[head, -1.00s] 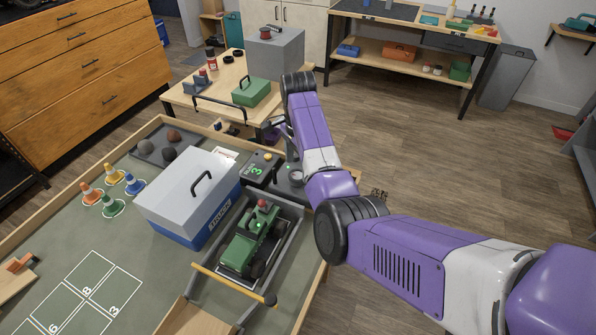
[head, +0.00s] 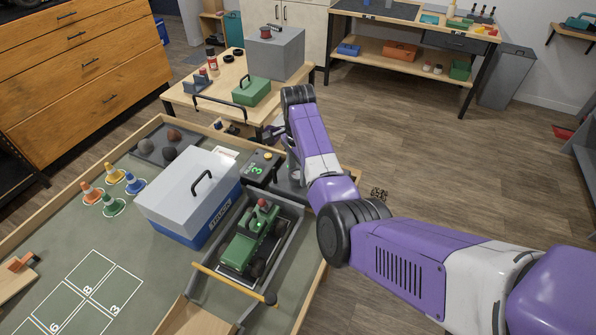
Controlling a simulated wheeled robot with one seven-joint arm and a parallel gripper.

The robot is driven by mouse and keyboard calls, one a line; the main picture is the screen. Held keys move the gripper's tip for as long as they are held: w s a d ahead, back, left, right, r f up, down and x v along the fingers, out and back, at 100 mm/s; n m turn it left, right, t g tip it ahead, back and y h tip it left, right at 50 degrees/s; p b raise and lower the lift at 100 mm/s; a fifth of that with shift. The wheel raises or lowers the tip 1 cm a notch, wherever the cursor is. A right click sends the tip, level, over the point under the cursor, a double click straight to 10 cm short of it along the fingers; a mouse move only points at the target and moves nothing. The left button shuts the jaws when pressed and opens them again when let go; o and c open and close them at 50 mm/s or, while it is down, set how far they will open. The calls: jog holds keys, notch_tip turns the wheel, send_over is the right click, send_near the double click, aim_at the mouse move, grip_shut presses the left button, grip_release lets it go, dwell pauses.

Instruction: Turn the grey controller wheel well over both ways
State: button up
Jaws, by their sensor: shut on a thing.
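The grey controller wheel (head: 295,176) is at the table's right edge, beside the black box marked with a green 3 (head: 261,168). Only a small part of it shows; my arm covers the rest. My gripper (head: 291,165) reaches down to the wheel from above, behind my purple arm. It is shut on the wheel, though its fingertips are mostly hidden. The green crawler (head: 252,240) stands upright inside a grey-railed frame, just in front of the controller.
A grey and blue toolbox (head: 188,200) stands left of the crawler. Several cones (head: 134,184) and rocks (head: 170,153) lie farther left. A wooden side table (head: 210,97) with a green case (head: 250,92) is behind.

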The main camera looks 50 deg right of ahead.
aim_at(298, 174)
jog(key=shift+r+n, duration=0.1)
jog(key=shift+n, duration=0.3)
jog(key=n+p, duration=0.2)
jog(key=shift+n, duration=0.3)
jog(key=shift+n+p, duration=0.8)
jog(key=shift+n, duration=1.4)
jog(key=o, duration=1.4)
jog(key=shift+c, duration=0.2)
jog(key=shift+r+b, duration=0.3)
jog(key=shift+r, duration=3.55)
